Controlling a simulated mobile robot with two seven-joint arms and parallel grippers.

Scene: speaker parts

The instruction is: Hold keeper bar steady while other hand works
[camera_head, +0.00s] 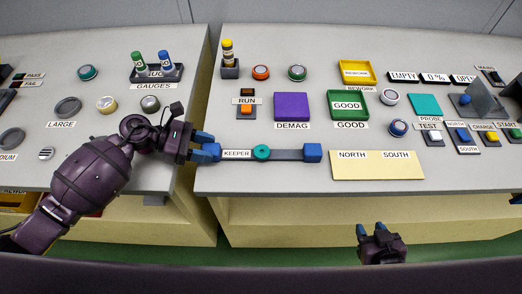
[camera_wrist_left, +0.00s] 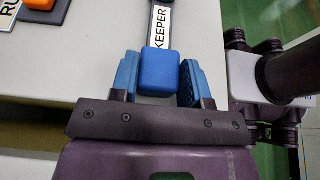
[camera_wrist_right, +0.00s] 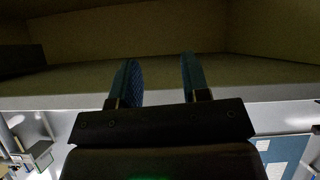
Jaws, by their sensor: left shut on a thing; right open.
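The keeper bar (camera_head: 288,154) is a grey bar with a blue block at each end, a teal round piece on it and a KEEPER label. It lies along the front of the right table. My left gripper (camera_head: 208,146) is shut on its left blue end block; in the left wrist view that block (camera_wrist_left: 160,68) sits between the blue fingers of the gripper (camera_wrist_left: 160,80). My right gripper (camera_head: 374,231) is open and empty, low in front of the table edge. In the right wrist view its fingers (camera_wrist_right: 155,80) are apart with nothing between them.
A yellow NORTH/SOUTH pad (camera_head: 377,170) lies to the right of the bar. Behind are a purple DEMAG pad (camera_head: 291,107), a green GOOD tray (camera_head: 348,116) and a RUN switch (camera_head: 246,112). A gap separates the two tables. Gauges stand in a rack (camera_head: 156,74) on the left table.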

